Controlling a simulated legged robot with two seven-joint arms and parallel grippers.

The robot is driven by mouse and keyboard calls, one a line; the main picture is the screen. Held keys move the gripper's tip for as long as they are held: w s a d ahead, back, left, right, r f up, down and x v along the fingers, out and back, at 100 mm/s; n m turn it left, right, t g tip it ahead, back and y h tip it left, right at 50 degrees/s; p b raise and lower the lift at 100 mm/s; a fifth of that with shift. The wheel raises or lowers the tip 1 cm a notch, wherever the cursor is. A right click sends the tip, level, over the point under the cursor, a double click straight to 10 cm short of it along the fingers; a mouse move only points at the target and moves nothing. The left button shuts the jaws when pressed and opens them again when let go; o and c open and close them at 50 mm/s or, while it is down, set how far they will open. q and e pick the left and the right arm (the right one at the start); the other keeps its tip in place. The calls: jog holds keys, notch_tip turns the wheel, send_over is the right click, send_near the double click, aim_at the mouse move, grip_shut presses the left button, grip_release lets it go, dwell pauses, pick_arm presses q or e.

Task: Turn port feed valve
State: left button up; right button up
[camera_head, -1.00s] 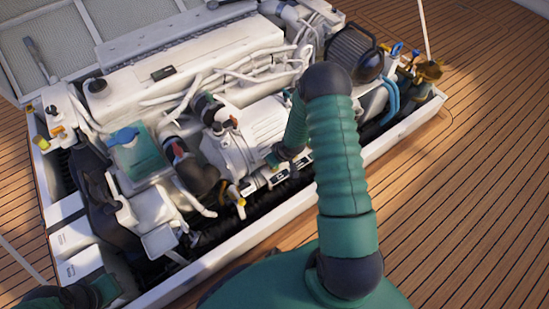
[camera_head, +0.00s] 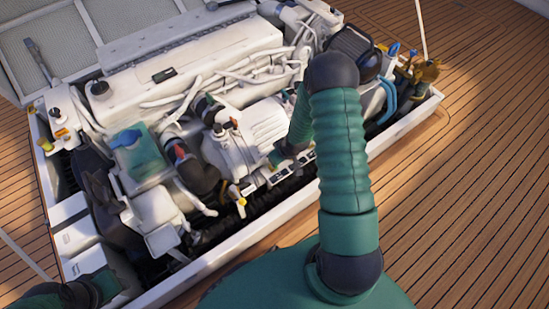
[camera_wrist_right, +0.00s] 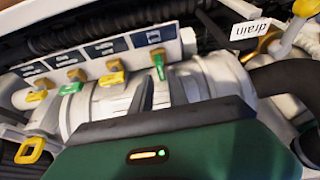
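In the right wrist view a pale valve manifold (camera_wrist_right: 108,100) carries a row of small yellow and green handles. Dark label plates stand behind them, their text too blurred to read, so I cannot tell which is the port feed valve. A green handle (camera_wrist_right: 158,65) stands upright, nearest ahead of my right gripper (camera_wrist_right: 158,95). Thin grey finger-like parts show on both sides below it; contact is unclear. In the head view the manifold (camera_head: 280,176) is partly hidden behind my right arm. My left gripper (camera_head: 104,286) is at the lower left, its fingers not clear.
A loop-shaped yellow handle (camera_wrist_right: 31,150) is at lower left. The white engine (camera_head: 190,62) fills the hatch; wooden deck (camera_head: 470,180) lies clear to the right.

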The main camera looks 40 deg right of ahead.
jog(key=p+v, duration=0.5)
jog(key=v, duration=0.7)
